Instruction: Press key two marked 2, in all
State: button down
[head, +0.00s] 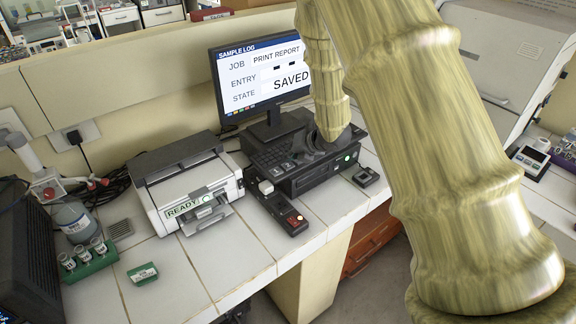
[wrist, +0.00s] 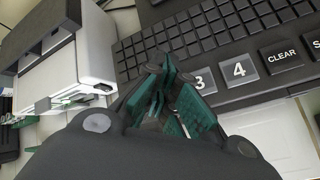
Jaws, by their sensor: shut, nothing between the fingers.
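The black keyboard unit (head: 310,178) sits on the tiled bench below the monitor. In the wrist view its large keys 3 (wrist: 205,82), 4 (wrist: 239,70) and CLEAR (wrist: 281,54) show. In the head view my gripper (head: 312,147) is a dark shape over the keyboard.
A white printer (head: 190,185) labelled READY stands left of the keyboard. A small black device (head: 290,216) with a red part lies in front. A green vial rack (head: 88,262) and small green block (head: 142,273) are farther left. Bare tiles lie in front of the printer.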

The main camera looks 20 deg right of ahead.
aim_at(290, 164)
jog(key=shift+f, duration=0.15)
jog(key=shift+f+b, duration=0.25)
jog(key=shift+b, duration=0.3)
jog(key=shift+f+b, duration=0.35)
dwell(0.9)
jog(key=shift+r, duration=0.2)
jog(key=shift+r+p, duration=0.35)
jog(key=shift+r, duration=0.25)
jog(key=shift+r+p, duration=1.45)
jog(key=shift+r, duration=1.05)
